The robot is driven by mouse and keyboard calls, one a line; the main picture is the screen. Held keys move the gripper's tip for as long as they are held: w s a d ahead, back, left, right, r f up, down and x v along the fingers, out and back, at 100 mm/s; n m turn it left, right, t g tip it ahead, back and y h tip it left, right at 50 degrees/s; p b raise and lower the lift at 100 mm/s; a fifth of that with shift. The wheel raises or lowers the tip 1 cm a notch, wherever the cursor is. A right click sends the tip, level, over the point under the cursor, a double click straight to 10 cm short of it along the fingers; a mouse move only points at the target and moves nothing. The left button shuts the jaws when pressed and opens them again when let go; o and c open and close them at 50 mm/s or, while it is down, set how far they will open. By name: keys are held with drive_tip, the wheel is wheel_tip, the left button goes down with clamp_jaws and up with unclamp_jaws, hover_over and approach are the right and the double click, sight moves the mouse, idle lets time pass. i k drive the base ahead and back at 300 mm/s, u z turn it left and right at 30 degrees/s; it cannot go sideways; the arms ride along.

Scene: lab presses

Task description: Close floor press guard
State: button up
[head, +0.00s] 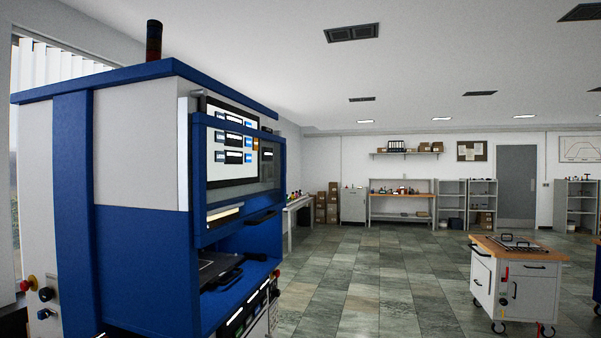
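The floor press (125,240) is a tall blue and white cabinet filling the left of the head view, seen at an angle from its side. Its guard (200,185) appears to be the blue-framed clear panel on the front, with a dark handle (262,216) at its lower edge. The guard sits high, over a lit screen (230,143). Below it the work space is open, with a dark plate and black handle (228,270) inside. My gripper is not in view.
A white cart (515,283) with a wooden top stands on the right. Tiled floor (375,280) is clear between press and cart. Control buttons (46,294) stick out from the press's left side. Benches, shelves, boxes and a grey door (516,185) line the far wall.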

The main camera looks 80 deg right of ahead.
sight(203, 238)
drive_tip(key=z, duration=0.05)
drive_tip(key=k, duration=0.3)
drive_tip(key=z, duration=2.05)
drive_tip(key=i, duration=1)
drive_tip(key=z, duration=1.95)
drive_tip(key=i, duration=0.95)
drive_tip(key=u, duration=1)
